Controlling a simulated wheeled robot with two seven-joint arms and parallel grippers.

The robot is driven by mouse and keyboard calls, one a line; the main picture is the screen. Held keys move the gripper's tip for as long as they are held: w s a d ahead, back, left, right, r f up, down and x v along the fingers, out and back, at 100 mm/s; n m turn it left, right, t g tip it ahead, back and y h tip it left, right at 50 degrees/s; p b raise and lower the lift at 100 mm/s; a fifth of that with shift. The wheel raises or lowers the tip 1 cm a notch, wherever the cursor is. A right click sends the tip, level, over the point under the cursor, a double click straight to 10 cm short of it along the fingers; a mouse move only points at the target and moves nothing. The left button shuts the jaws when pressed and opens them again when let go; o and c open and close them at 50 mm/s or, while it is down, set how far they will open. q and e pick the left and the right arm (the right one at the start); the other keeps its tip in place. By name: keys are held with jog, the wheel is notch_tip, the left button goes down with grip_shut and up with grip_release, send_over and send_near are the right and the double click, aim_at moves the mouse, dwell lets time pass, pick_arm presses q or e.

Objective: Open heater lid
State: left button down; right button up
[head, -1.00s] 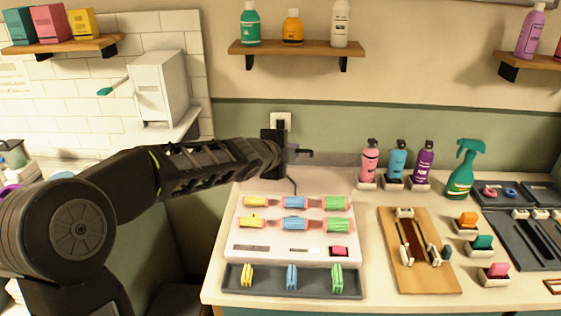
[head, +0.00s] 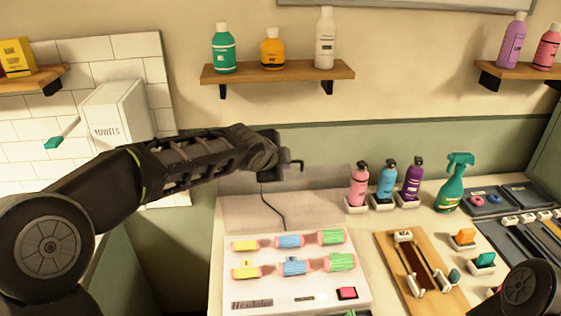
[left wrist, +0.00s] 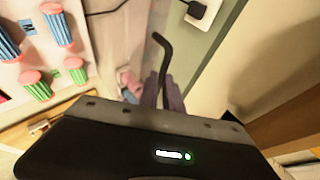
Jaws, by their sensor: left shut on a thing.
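The heater (head: 365,300) is a white box on the counter with rows of yellow, blue and green rollers on top. Its clear lid (head: 325,182) stands raised along the back edge, in front of the wall; its exact angle is hard to tell. My left gripper (head: 288,165) is at the lid's upper edge, above the back of the heater. In the left wrist view its fingers (left wrist: 163,97) are closed around a dark hooked bar (left wrist: 163,48), which looks like the lid's handle. The right gripper is out of view; part of my right arm shows at the lower right.
Pink, blue and purple bottles (head: 387,183) and a green spray bottle (head: 452,187) stand to the heater's right. A wooden board (head: 395,255) lies nearer. A shelf with bottles (head: 280,72) hangs above. A black cord (head: 268,205) runs behind the heater.

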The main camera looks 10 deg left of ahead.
pick_arm(q)
jog(key=shift+r, duration=0.5)
jog(key=c, duration=1.6)
grip_release()
jog(key=shift+c, duration=0.2)
jog(key=shift+o, duration=0.5)
jog(key=shift+f, duration=0.2)
jog(key=shift+s, duration=0.1)
jog(key=d+b+v, duration=0.1)
jog(key=v, duration=0.6)
jog(key=shift+s+a+r, duration=0.2)
jog(key=shift+s+a, duration=0.15)
jog(key=shift+a, duration=0.1)
